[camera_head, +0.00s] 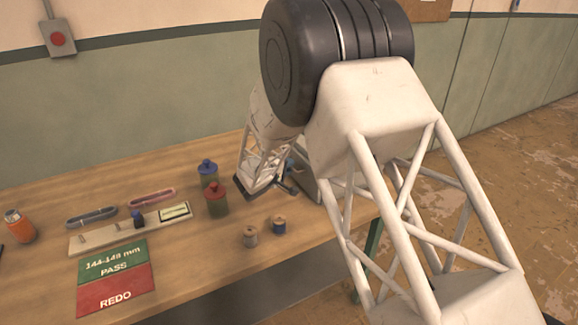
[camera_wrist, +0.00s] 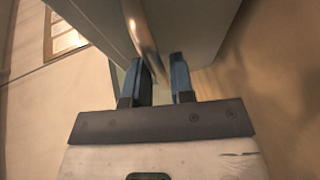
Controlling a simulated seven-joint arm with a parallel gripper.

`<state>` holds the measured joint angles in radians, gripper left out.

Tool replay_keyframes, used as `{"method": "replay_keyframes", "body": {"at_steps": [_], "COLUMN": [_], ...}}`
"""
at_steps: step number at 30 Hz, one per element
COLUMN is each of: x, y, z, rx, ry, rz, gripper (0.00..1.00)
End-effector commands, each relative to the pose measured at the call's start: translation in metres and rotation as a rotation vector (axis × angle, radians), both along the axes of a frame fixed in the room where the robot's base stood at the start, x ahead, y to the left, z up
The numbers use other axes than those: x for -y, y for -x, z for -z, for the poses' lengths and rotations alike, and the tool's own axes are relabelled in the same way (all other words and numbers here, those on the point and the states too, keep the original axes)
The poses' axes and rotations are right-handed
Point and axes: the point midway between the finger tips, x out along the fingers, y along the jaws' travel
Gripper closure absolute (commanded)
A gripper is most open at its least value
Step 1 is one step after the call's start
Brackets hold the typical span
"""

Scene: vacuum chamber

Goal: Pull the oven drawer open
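In the wrist view the grey front of what seems to be the oven drawer (camera_wrist: 190,25) fills the top. A curved, shiny metal handle (camera_wrist: 139,30) runs down from it. My gripper (camera_wrist: 156,62) has two blue fingers, one on each side of the handle's lower end. The fingers stand apart with a gap between them, and I see no clear contact with the handle. In the head view my gripper (camera_head: 284,184) is at the bench's far right, beside a grey box-like body (camera_head: 308,178). My arm hides most of that body and the handle there.
The wooden bench (camera_head: 180,262) holds a blue-topped jar (camera_head: 208,172), a red-topped jar (camera_head: 216,198), two small spools (camera_head: 250,236), a gauge strip (camera_head: 110,238), a green-and-red PASS/REDO card (camera_head: 115,279) and an orange can (camera_head: 19,225). A wall stands behind the bench.

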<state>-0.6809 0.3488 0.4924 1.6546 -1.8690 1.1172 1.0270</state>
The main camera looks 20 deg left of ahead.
Motion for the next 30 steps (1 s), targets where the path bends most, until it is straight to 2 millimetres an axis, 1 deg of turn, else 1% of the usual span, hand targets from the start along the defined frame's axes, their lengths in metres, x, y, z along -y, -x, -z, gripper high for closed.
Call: {"method": "replay_keyframes", "body": {"at_steps": [3,6,14,15,17,18,19,26,30], "x": [0.0024,0.0033,0.0036,0.0036,0.0037,0.0037,0.0037,0.0036,-0.0002], "y": [-0.0071,-0.0097,-0.0102,-0.0102,-0.0101,-0.0101,-0.0101,-0.0101,-0.0065], "z": [0.0005,0.0007,0.0010,0.0011,0.0011,0.0011,0.0011,0.0011,0.0012], "rx": [0.001,0.001,0.001,0.001,0.001,0.001,0.001,0.001,0.001], "ry": [-0.001,-0.001,-0.001,-0.001,-0.001,-0.001,-0.001,-0.001,-0.001], "rz": [0.000,-0.001,-0.001,-0.001,-0.001,-0.001,-0.001,-0.001,-0.002], "gripper": [0.78,0.78,0.78,0.81,0.90,0.96,1.00,1.00,1.00]}}
